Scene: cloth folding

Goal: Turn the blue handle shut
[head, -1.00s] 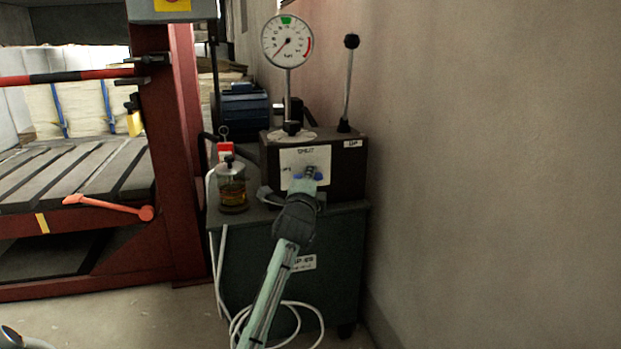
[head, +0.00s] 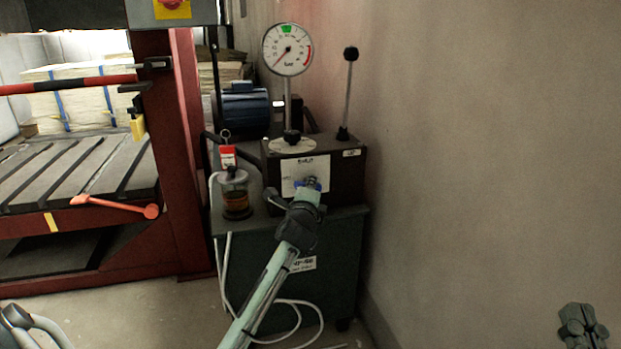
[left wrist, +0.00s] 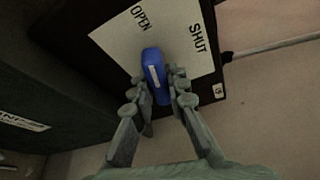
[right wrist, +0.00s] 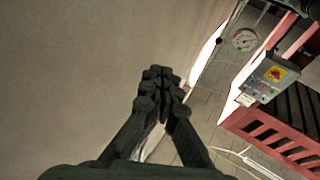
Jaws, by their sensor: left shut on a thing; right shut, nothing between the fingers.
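The blue handle (left wrist: 155,75) sits on a white plate (left wrist: 110,38) marked OPEN and SHUT, on the front of a dark box (head: 345,181). In the left wrist view its far end points nearer the word OPEN than SHUT. My left gripper (left wrist: 158,82) is shut on the handle, a finger on each side. In the head view my left gripper (head: 304,206) hides much of the handle (head: 312,184). My right gripper (head: 583,322) is at the lower right, away from the box; in the right wrist view (right wrist: 160,75) it is shut and empty.
A dial gauge (head: 288,50) and a black-knobbed lever (head: 348,90) stand on the box. A glass jar (head: 236,200) is on the green cabinet (head: 340,260) to the left. A red frame (head: 190,150) stands further left. A wall (head: 480,150) bounds the right.

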